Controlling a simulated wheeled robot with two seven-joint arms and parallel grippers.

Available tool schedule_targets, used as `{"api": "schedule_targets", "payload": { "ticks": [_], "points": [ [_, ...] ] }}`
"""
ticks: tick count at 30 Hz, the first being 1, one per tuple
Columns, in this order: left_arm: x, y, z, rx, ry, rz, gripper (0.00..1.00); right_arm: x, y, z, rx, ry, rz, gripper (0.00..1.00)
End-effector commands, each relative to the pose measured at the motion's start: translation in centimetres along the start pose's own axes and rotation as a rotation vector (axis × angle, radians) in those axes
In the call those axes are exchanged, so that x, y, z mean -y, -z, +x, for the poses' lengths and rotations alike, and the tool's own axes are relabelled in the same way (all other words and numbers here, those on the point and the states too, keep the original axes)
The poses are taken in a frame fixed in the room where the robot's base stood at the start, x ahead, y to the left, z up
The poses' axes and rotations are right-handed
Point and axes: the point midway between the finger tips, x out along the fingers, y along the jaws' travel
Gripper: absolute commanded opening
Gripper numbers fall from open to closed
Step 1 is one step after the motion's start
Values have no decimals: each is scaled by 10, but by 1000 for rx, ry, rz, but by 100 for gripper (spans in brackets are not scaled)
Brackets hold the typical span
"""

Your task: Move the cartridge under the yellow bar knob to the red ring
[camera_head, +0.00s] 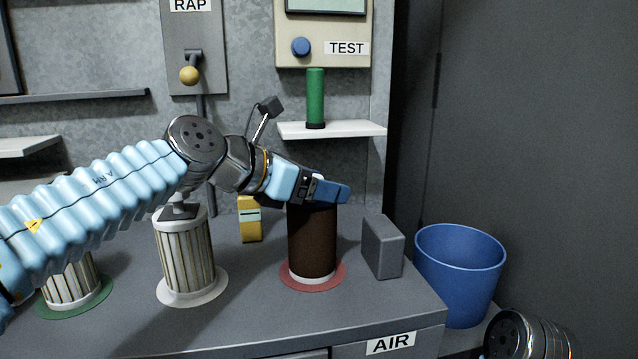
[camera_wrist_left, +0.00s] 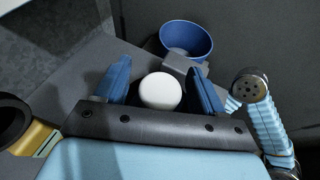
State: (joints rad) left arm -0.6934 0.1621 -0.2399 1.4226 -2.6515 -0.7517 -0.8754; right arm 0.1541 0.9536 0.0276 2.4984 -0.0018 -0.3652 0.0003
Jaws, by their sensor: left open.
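My left gripper (camera_head: 328,190) is open over the top of a dark brown cartridge (camera_head: 312,242) standing on the red ring (camera_head: 335,284). In the left wrist view, a round white knob-like shape (camera_wrist_left: 160,91) lies between the blue fingers; I cannot tell whether they touch it. A pleated cream cartridge (camera_head: 186,258) with a dark grey knob (camera_head: 180,212) stands on a white ring (camera_head: 215,290). Another pleated cartridge (camera_head: 70,284) stands on a green ring (camera_head: 102,296); my left arm hides its top. No yellow bar knob is visible. My right gripper is out of view.
A grey block (camera_head: 382,247) stands just right of the red ring. A blue bin (camera_head: 460,275) is beyond the counter's right end. A yellow object (camera_head: 250,220) stands behind. A shelf (camera_head: 345,129) holding a green cylinder (camera_head: 315,97) is above.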

Motion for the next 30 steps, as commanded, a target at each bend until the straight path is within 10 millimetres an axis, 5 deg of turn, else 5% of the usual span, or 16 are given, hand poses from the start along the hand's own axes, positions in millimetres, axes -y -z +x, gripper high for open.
{"api": "schedule_targets", "payload": {
  "ticks": [5,18,30],
  "points": [
    [-1,-1,-21,3,-3,0,69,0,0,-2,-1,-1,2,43],
    [-1,-1,-121,4,-3,-1,69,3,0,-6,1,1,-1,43],
    [0,0,-139,2,-1,0,69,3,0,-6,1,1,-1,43]
  ]
}}
